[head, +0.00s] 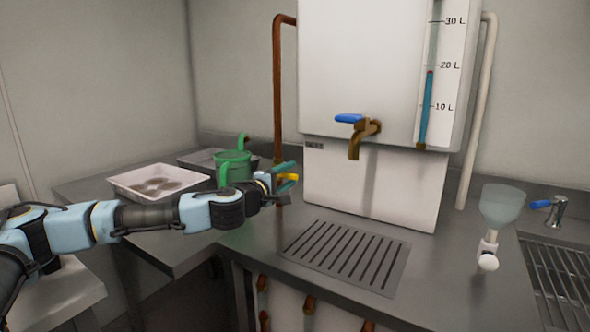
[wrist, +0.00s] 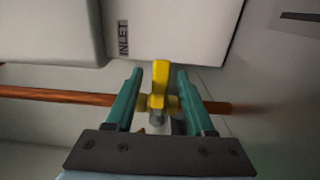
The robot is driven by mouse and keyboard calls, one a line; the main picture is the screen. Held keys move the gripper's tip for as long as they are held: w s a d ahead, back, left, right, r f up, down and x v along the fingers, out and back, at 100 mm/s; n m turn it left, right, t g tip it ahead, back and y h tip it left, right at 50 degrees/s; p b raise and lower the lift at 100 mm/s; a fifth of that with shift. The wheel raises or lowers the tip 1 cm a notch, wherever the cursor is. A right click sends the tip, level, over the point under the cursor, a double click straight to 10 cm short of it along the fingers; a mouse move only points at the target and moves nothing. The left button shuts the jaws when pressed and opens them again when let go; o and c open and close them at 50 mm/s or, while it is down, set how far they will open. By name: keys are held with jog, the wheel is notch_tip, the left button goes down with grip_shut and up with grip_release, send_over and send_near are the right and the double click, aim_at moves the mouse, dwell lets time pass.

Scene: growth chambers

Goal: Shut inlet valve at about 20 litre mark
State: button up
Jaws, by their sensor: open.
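The yellow inlet valve lever (wrist: 161,82) sits on the copper inlet pipe (wrist: 60,96) beside the INLET label (wrist: 124,38) in the wrist view. In that picture the lever extends across the pipe's line. My gripper (head: 290,176) is open, with its teal fingers on either side of the lever; gaps show at both sides in the wrist view. The white tank (head: 365,70) stands behind the gripper in the head view. Its level gauge (head: 426,105) shows a blue column ending slightly below the 20 L mark.
A brass tap (head: 359,136) with a blue lever is on the tank's front, above a drain grate (head: 345,257). A green watering can (head: 233,167) and white tray (head: 158,184) stand left of the gripper. A glass funnel-shaped vessel (head: 502,205) and sink grate (head: 562,280) are at right.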

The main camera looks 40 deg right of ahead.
aim_at(289, 175)
jog(key=shift+x, duration=1.6)
grip_shut()
